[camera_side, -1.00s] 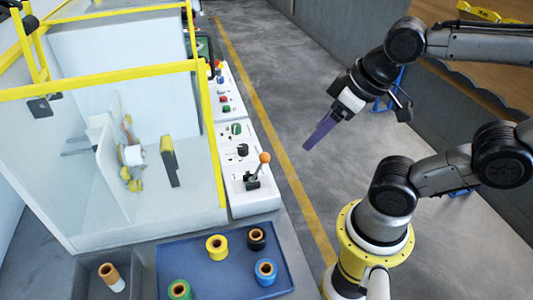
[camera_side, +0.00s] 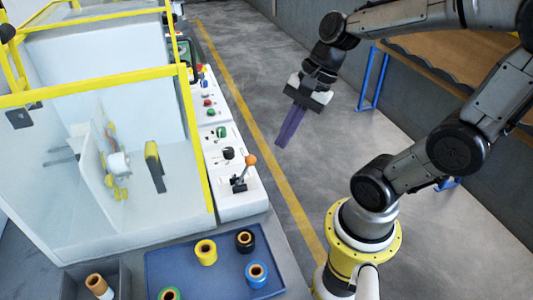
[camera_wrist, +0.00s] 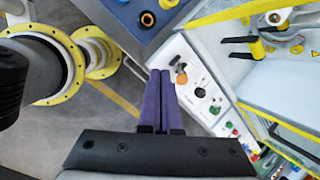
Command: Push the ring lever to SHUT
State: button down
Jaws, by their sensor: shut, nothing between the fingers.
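The ring lever (camera_side: 246,171) has an orange ball on a thin stalk and stands at the near end of the white control panel (camera_side: 235,202). Its orange knob also shows in the wrist view (camera_wrist: 181,78), just right of the fingertips in the picture. My gripper (camera_side: 280,144) has long purple fingers, shut with nothing between them, pointing down to the right of the panel, apart from the lever. The fingers also show in the wrist view (camera_wrist: 160,75). Any SHUT marking is too small to read.
A blue tray (camera_side: 215,279) holds several coloured coils in front of the panel. The machine's yellow-framed enclosure (camera_side: 195,150) stands left of the panel. Black, green and red controls (camera_side: 221,131) lie further along the panel. The floor right of the panel is clear.

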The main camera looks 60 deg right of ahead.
jog(key=d+f+m+t, duration=0.1)
jog(key=d+f+m, duration=0.3)
jog(key=d+m, duration=0.6)
jog(key=shift+d+f+m+y, duration=0.3)
jog(key=shift+d, duration=0.2)
send_near(245, 170)
jog(key=shift+s+d+f, duration=0.1)
jog(key=shift+d+f, duration=0.05)
jog(key=shift+f, duration=0.95)
jog(key=shift+s+d+f, duration=0.15)
jog(key=shift+f, duration=1)
